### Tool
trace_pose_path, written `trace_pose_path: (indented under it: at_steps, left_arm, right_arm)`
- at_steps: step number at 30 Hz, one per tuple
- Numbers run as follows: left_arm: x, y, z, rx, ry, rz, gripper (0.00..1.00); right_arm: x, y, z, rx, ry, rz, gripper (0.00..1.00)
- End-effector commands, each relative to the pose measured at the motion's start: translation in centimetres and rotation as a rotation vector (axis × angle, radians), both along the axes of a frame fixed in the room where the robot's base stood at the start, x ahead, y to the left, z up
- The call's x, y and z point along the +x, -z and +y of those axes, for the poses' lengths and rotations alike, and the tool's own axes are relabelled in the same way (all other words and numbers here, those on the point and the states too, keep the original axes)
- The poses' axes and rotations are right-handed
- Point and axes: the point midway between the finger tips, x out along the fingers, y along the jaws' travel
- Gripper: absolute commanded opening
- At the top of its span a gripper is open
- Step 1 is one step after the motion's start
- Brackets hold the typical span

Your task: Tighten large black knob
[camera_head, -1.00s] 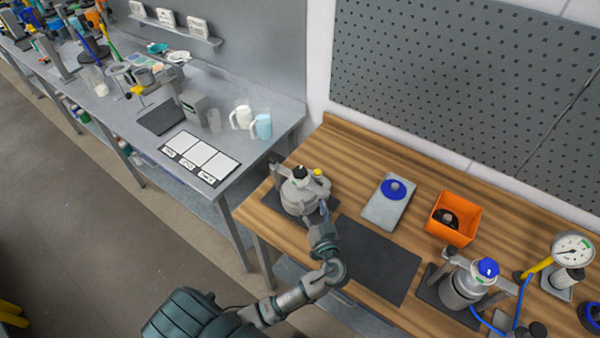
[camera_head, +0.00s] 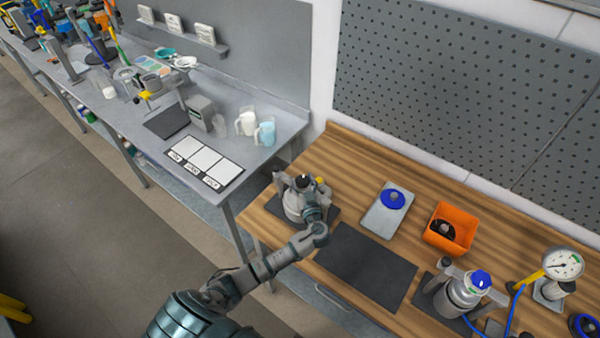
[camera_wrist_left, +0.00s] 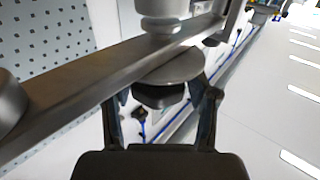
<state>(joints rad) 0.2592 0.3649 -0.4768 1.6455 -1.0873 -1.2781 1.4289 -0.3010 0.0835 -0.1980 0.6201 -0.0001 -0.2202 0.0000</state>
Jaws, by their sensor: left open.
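A black knob (camera_wrist_left: 158,94) sits under a round grey metal disc (camera_wrist_left: 172,68) in the left wrist view. My left gripper (camera_wrist_left: 162,100) is open, with one finger on each side of the knob; whether they touch it cannot be told. In the head view my left gripper (camera_head: 312,208) is at the near right side of a grey metal vessel (camera_head: 292,204) with a black top part (camera_head: 303,181). The arm hides part of this vessel. My right gripper is not in view.
A metal bar (camera_wrist_left: 80,80) crosses the left wrist view close to the fingers. On the wooden bench (camera_head: 345,165) are a dark mat (camera_head: 365,267), a grey plate (camera_head: 385,215) with a blue disc, an orange bin (camera_head: 465,222), a second vessel (camera_head: 455,298) and a gauge (camera_head: 563,264).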

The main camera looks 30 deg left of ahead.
Motion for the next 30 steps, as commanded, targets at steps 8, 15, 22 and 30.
trace_pose_path:
  at_steps: [8,15,22,30]
  left_arm:
    - [1.8,0.0,1.7,0.001,0.002,0.001,0.59]
    - [1.9,0.1,1.9,0.000,0.002,0.001,0.59]
    - [1.9,0.1,1.8,0.000,0.002,0.001,0.12]
    - [1.8,0.1,1.8,-0.001,0.002,0.002,0.07]
  right_arm:
    - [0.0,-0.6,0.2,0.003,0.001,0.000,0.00]
    - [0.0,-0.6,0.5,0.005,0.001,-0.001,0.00]
    - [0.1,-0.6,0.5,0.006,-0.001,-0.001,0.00]
    - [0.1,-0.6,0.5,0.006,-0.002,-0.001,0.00]
